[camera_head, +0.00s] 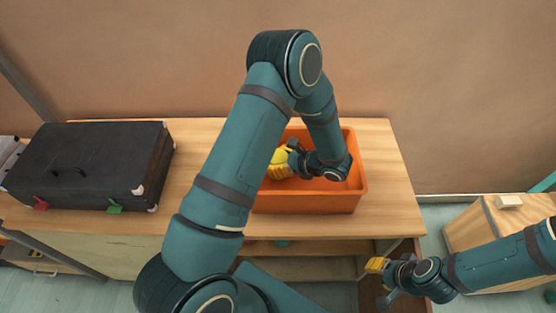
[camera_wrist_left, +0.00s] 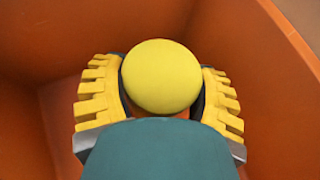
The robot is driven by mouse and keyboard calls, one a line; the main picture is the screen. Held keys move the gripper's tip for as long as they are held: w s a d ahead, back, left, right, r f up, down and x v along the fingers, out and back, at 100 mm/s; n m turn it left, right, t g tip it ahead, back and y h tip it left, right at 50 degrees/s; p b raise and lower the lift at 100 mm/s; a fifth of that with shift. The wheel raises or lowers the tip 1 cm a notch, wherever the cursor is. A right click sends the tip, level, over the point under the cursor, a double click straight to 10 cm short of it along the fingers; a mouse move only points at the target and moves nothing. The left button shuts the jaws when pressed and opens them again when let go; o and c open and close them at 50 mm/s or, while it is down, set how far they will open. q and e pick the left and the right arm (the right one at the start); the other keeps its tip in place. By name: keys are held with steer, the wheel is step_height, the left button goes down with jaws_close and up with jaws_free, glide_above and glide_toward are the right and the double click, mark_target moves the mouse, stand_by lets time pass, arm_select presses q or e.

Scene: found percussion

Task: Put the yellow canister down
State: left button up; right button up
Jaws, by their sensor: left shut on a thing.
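The yellow canister (camera_wrist_left: 160,77) shows its round yellow end between the two yellow ribbed finger pads of my left gripper (camera_wrist_left: 160,100) in the left wrist view. In the head view, my left gripper (camera_head: 281,168) is shut on the canister (camera_head: 280,155) inside the orange bin (camera_head: 305,203), towards its left side. My upper arm hides the left part of the bin. I cannot tell whether the canister touches the bin floor. My right gripper (camera_head: 378,282) is low at the lower right, its fingers apart and nothing visible between them.
The orange bin stands on a wooden table (camera_head: 390,180). A black case (camera_head: 85,165) with red and green clips lies at the table's left. A wooden box (camera_head: 500,220) stands at the right. The table's right end is clear.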

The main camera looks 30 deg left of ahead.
arm_select(q)
steer(key=shift+f, duration=0.15)
steer(key=o, duration=1.3)
steer(key=shift+d+r, duration=0.15)
steer(key=shift+r, duration=0.15)
steer(key=p+v, duration=0.2)
steer(key=v, duration=0.9)
steer(key=shift+w+d+r, duration=0.1)
steer(key=shift+d, duration=0.2)
